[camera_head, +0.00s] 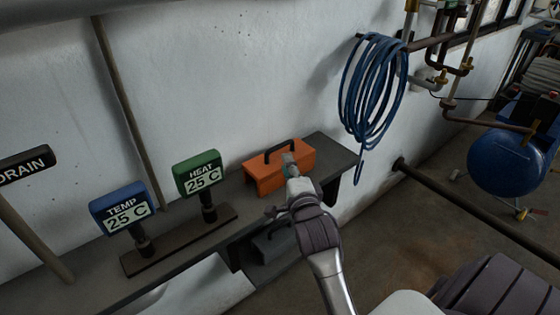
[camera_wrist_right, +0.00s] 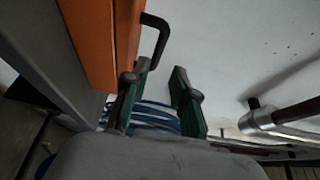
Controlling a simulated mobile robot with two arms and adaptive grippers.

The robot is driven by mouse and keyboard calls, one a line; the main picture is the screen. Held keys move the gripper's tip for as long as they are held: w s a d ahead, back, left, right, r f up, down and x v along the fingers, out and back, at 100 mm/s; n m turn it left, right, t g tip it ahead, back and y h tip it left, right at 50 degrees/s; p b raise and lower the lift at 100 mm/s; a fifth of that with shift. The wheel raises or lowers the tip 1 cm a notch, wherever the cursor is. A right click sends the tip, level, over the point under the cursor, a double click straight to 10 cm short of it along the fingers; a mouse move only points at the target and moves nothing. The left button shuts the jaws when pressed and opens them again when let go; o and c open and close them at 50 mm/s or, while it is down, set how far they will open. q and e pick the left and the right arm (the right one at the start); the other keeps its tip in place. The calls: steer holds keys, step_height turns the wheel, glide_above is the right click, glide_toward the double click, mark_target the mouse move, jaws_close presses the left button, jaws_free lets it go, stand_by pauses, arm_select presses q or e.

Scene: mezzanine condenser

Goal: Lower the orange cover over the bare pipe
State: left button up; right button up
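The orange cover (camera_head: 270,182), with a black handle (camera_head: 280,149) on top, sits on the dark wall shelf. My right gripper (camera_head: 290,162) is right at the handle in the head view. In the right wrist view its two green fingers (camera_wrist_right: 158,75) stand apart with a gap between them. The handle (camera_wrist_right: 155,40) shows just ahead of the fingertips, with the cover (camera_wrist_right: 100,40) to the left. The gripper does not hold the handle. A bare dark pipe (camera_head: 470,209) runs out from a wall flange at the right, below the blue hose. My left gripper is not in view.
On the shelf (camera_head: 90,292), left of the cover, stand a green HEAT display (camera_head: 198,173) and a blue TEMP display (camera_head: 122,207). A coiled blue hose (camera_head: 372,90) hangs right of the shelf. A dark box (camera_head: 273,245) sits below it. A blue tank (camera_head: 500,160) stands at right.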

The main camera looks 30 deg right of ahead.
mark_target(280, 146)
steer(key=x, duration=0.5)
steer(key=p+x, duration=0.1)
steer(key=x, duration=0.3)
steer(key=shift+w+f, duration=0.15)
jaws_close()
